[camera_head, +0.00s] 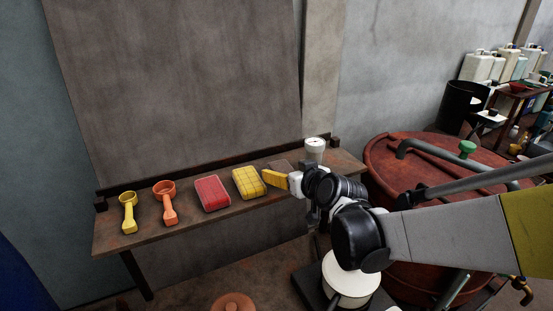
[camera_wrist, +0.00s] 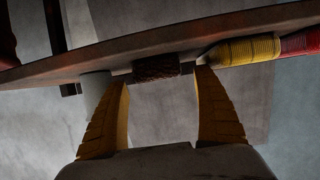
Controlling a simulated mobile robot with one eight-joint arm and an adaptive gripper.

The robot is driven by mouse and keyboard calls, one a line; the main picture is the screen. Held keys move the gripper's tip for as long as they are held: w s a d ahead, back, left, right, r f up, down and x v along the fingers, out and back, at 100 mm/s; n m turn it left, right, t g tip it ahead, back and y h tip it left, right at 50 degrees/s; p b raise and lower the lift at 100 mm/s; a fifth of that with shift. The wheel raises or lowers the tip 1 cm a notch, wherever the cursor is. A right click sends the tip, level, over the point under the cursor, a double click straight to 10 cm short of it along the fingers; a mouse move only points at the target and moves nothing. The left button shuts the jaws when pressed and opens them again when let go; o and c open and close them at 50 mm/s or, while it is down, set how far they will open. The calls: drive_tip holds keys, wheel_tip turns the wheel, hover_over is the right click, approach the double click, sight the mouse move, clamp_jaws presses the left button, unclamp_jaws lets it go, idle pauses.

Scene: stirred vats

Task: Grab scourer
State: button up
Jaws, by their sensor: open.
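The scourer, a dark brown rough pad (camera_head: 279,166), lies on the wooden bench between the yellow sponge-like block and the white cup. It also shows in the wrist view (camera_wrist: 156,67), upside down, in the gap between my fingertips but beyond them. My gripper (camera_head: 268,177) has yellow fingers and is just in front of the scourer at the bench's front side. In the wrist view my gripper (camera_wrist: 162,77) is open with nothing between its fingers. In the head view the fingers and wrist partly hide the scourer's near side.
The bench (camera_head: 140,232) also holds a yellow block (camera_head: 248,182), close beside one finger, a red block (camera_head: 212,193), an orange scoop (camera_head: 165,200), a yellow scoop (camera_head: 128,212) and a white cup (camera_head: 314,149). A rusty red vat (camera_head: 385,160) stands right.

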sight(284, 170)
drive_tip(key=x, duration=0.3)
drive_tip(key=c, duration=1.2)
drive_tip(key=shift+o, duration=0.2)
